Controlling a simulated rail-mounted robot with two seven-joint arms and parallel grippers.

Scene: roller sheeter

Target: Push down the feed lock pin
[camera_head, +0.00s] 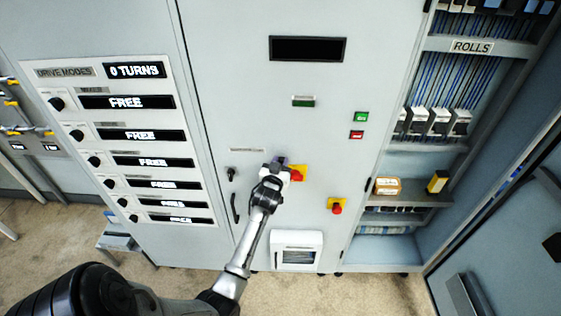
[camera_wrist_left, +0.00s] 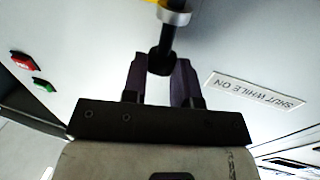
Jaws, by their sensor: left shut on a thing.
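My left gripper (camera_head: 278,165) reaches to the cabinet front, just left of a red knob on a yellow plate (camera_head: 298,173). In the left wrist view its dark fingers (camera_wrist_left: 162,72) are closed around a black round knob (camera_wrist_left: 160,60). The knob sits on a dark shaft with a silver collar (camera_wrist_left: 174,17), and a bit of yellow shows behind the collar. No label names it as the feed lock pin. In the head view the gripper hides this knob. My right gripper is not in view.
A second red knob on a yellow plate (camera_head: 337,207) sits lower right. A black handle (camera_head: 236,207) and a small knob (camera_head: 231,174) lie left of the gripper. The drive modes panel (camera_head: 130,140) is further left. An open shelf bay (camera_head: 408,190) stands at the right.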

